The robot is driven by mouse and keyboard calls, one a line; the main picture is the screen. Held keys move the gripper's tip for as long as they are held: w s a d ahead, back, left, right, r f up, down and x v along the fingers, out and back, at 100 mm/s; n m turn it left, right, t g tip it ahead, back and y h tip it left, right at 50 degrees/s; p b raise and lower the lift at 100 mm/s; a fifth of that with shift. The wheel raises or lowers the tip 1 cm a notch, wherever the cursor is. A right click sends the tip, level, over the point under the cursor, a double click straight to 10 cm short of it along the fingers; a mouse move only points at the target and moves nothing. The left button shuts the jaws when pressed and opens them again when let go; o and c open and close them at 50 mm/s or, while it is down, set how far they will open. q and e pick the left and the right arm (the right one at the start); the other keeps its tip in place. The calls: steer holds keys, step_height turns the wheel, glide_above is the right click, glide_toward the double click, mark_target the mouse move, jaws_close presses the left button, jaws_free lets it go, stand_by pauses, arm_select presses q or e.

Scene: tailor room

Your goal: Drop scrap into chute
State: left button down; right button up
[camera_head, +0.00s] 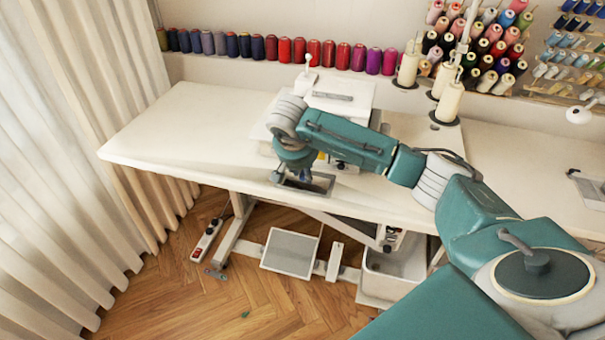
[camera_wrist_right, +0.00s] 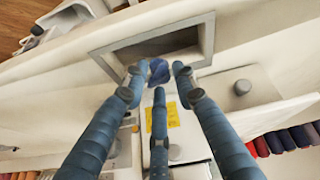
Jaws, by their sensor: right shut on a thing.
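The scrap (camera_wrist_right: 158,71) is a small dark blue piece of cloth between the fingertips of my right gripper (camera_wrist_right: 156,78). My right gripper is shut on it. The chute (camera_wrist_right: 207,40) is a rectangular opening with a grey frame in the white table, just beyond the fingertips in the right wrist view. In the head view the chute (camera_head: 325,188) is at the table's front edge, with my right gripper (camera_head: 304,177) pointing down over it. The scrap cannot be made out clearly in the head view. My left gripper is not in view.
The white sewing table (camera_head: 165,130) has free room on its left. A sewing machine (camera_head: 340,92) stands behind my right arm, near thread cones (camera_head: 449,100). A pale bin (camera_head: 395,270) and a pedal (camera_head: 290,252) are below.

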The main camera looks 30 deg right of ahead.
steer(key=shift+d+f, duration=0.1)
steer(key=shift+d, duration=0.05)
steer(key=o, duration=0.7)
steer(key=shift+o, duration=0.2)
steer(key=v, duration=1.2)
stand_by(0.4)
